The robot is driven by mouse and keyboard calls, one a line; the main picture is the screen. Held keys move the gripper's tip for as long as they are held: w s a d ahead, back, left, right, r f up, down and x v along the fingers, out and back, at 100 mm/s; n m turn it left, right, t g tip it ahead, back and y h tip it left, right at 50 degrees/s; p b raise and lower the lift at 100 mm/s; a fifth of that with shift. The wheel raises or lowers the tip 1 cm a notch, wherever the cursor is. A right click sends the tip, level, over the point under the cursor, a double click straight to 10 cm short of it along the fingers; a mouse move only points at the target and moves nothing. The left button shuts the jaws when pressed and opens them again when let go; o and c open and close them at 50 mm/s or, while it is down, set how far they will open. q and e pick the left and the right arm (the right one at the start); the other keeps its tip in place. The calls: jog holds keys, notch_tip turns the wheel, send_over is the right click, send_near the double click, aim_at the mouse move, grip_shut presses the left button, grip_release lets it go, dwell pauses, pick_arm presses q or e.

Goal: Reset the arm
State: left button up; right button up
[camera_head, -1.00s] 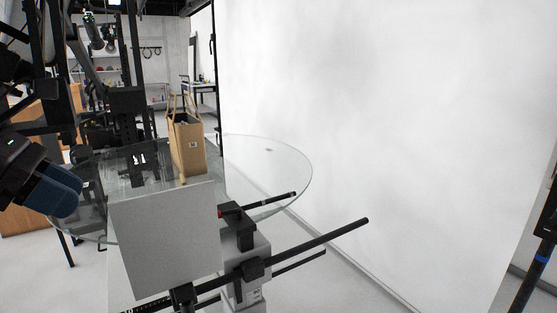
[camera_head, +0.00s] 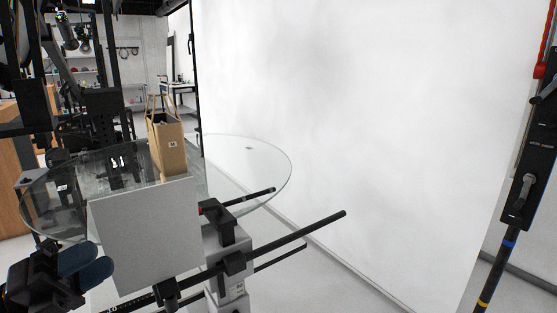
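My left gripper (camera_head: 90,264) is at the lower left, black with two blue rounded fingers pointing right. The fingers lie close together in this view, and I cannot tell whether there is a gap between them. I see nothing held in it. It is low in the picture, beside the lower left edge of a grey square panel (camera_head: 146,238). My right gripper is out of view.
A round glass turntable (camera_head: 245,165) bears a brown paper bag (camera_head: 170,145). Black rods (camera_head: 300,236) stick out to the right of the panel. A white backdrop (camera_head: 350,120) fills the right. A black stand (camera_head: 527,165) is at the right edge.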

pick_arm(q)
jog(key=s+a+f+n+t+y, duration=0.15)
jog(key=f+n+t+y, duration=0.25)
jog(key=f+n+y, duration=0.6)
jog(key=s+a+f+n+t+y, duration=0.1)
jog(key=a+f+n+t+y, duration=0.35)
jog(key=f+n, duration=0.9)
jog(key=s+d+f+n+g+y, duration=0.2)
jog(key=s+d+f+n+g, duration=0.1)
jog(key=s+f, duration=0.3)
jog(key=s+d+f+n+g+y, duration=0.2)
jog(key=s+d+f+n+g, duration=0.2)
jog(key=f, duration=0.6)
jog(key=shift+s+d+f+n+g, duration=0.3)
jog(key=shift+s+n+g, duration=0.35)
jog(key=shift+s+n, duration=0.15)
